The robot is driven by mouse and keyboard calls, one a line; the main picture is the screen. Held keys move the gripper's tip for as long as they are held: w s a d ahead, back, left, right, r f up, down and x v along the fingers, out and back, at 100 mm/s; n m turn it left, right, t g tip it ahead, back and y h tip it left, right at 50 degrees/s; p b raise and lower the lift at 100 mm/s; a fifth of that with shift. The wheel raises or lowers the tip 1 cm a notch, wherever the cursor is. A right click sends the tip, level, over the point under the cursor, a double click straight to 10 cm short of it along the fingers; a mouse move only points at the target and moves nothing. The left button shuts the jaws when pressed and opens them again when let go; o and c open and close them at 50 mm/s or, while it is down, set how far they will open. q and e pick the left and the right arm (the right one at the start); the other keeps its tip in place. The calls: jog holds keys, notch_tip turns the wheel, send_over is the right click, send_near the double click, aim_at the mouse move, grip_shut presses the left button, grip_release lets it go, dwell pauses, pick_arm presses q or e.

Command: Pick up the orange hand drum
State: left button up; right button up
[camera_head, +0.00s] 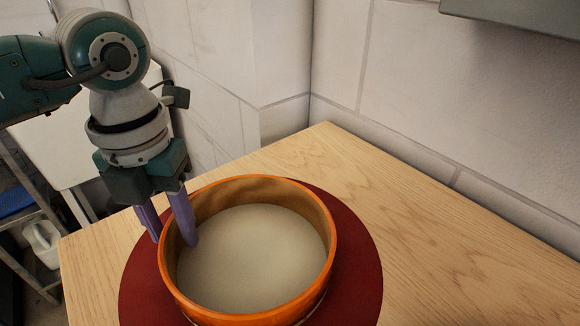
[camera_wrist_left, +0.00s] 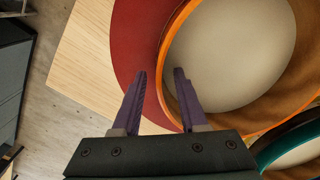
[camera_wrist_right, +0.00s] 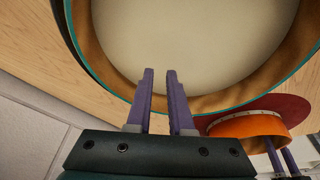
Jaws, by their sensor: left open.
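The orange hand drum (camera_head: 335,245) sits on a round dark red mat (camera_head: 362,262) on the wooden bench, its pale skin low inside the rim. My left gripper (camera_head: 176,240) points down at the drum's left side, one finger inside the rim and one outside. In the left wrist view its open fingers (camera_wrist_left: 160,72) stand on either side of the orange rim (camera_wrist_left: 167,60), with gaps showing. My right gripper is outside the head view. In its own wrist view its fingers (camera_wrist_right: 160,72) are slightly parted, over a teal-rimmed drum (camera_wrist_right: 225,105), with nothing seen held.
The wooden bench (camera_head: 410,230) has free room right of and behind the mat. A pale block wall (camera_head: 440,90) runs behind it. A grey panel (camera_head: 520,15) juts in at the top right. A shelf rack with a white jug (camera_head: 42,243) stands left, beyond the bench edge.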

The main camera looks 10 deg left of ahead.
pick_arm(q)
grip_shut()
dwell(1.3)
